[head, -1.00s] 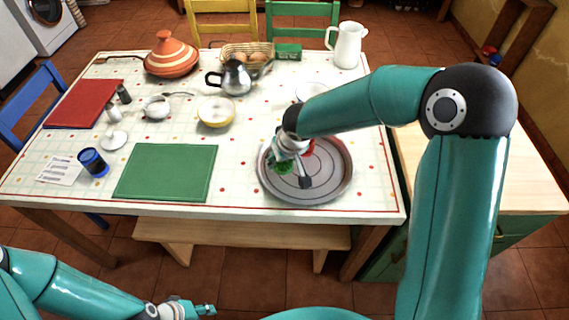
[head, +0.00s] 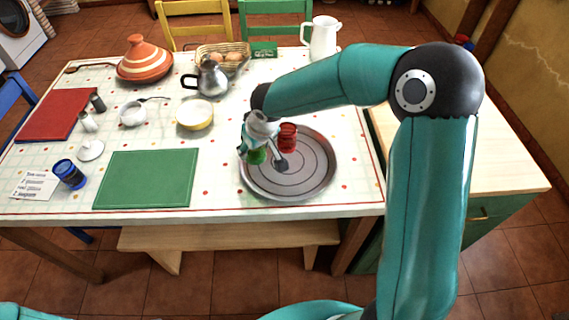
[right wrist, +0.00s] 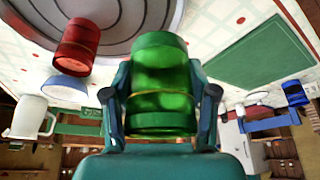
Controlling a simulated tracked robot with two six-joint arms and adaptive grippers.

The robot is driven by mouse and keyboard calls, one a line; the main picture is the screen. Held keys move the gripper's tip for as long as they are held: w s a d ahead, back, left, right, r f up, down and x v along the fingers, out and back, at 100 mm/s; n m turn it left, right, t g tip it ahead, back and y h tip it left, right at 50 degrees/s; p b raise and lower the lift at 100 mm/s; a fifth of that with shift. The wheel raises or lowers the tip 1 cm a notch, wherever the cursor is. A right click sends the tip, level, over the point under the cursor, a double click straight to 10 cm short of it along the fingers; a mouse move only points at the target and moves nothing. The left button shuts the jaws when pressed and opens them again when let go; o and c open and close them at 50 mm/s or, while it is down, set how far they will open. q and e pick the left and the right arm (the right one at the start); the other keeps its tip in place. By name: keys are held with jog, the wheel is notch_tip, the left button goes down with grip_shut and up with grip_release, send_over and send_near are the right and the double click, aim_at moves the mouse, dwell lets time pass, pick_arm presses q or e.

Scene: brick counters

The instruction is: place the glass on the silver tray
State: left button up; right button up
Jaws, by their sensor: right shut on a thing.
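My right gripper (head: 256,154) is shut on a green glass (right wrist: 160,85), which stands between its two fingers in the right wrist view. In the head view the green glass (head: 257,157) is partly hidden by the gripper and shows over the left part of the round silver tray (head: 315,188). I cannot tell whether its base touches the tray. A red glass (head: 288,136) stands on the tray to the right of the gripper; it also shows in the right wrist view (right wrist: 77,47). My left gripper is out of view.
A yellow-rimmed bowl (head: 195,114), a metal pot (head: 211,79), a tagine (head: 144,60) and a white pitcher (head: 321,38) stand farther back. Table space between bowl and tray is clear.

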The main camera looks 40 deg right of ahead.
jog(key=d+r+b, duration=0.2)
jog(key=d+r, duration=0.1)
jog(key=d, duration=0.2)
notch_tip(320, 180, up, 6)
jog(key=f+n+y+b, duration=0.1)
jog(key=n+b, duration=0.1)
send_over(288, 176)
notch_tip(288, 176, down, 19)
jog(key=shift+w+d+r+b, duration=0.1)
jog(key=shift+b, duration=0.7)
jog(key=o, duration=1.3)
jog(key=shift+r, duration=0.1)
jog(key=a+v, duration=0.1)
jog(key=v, duration=1.1)
jog(key=shift+d+p, duration=0.4)
jog(key=shift+d, duration=0.05)
